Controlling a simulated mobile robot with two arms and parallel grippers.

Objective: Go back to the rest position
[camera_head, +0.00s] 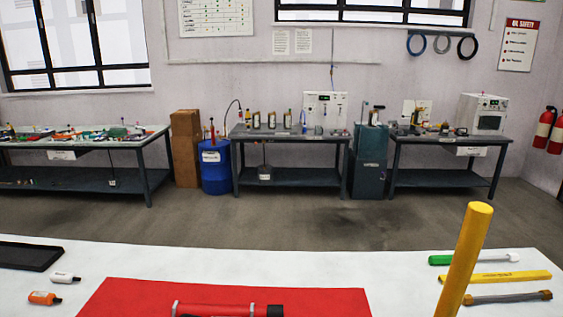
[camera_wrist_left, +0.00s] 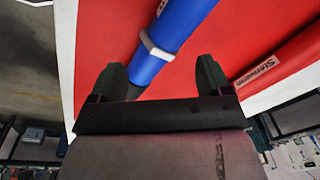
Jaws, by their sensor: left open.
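In the left wrist view my left gripper (camera_wrist_left: 158,72) is open, its two dark fingers apart. A blue tube (camera_wrist_left: 176,40) with a white ring and a dark end lies on the red mat (camera_wrist_left: 105,35) and shows in the gap between the fingers; I cannot tell how far off it is. A red tube (camera_wrist_left: 285,58) with a white label lies to its right. In the head view a red tube (camera_head: 225,309) with pale rings and a black end lies on the red mat (camera_head: 120,300) at the bottom edge. Neither gripper shows in the head view.
A yellow rod (camera_head: 465,258) stands slightly tilted at front right, its base cut off. Green-handled (camera_head: 440,260), yellow (camera_head: 495,278) and grey-brown (camera_head: 508,297) tools lie right. A black tray (camera_head: 28,256), white bottle (camera_head: 64,278) and orange bottle (camera_head: 43,298) are left. Floor beyond is clear.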

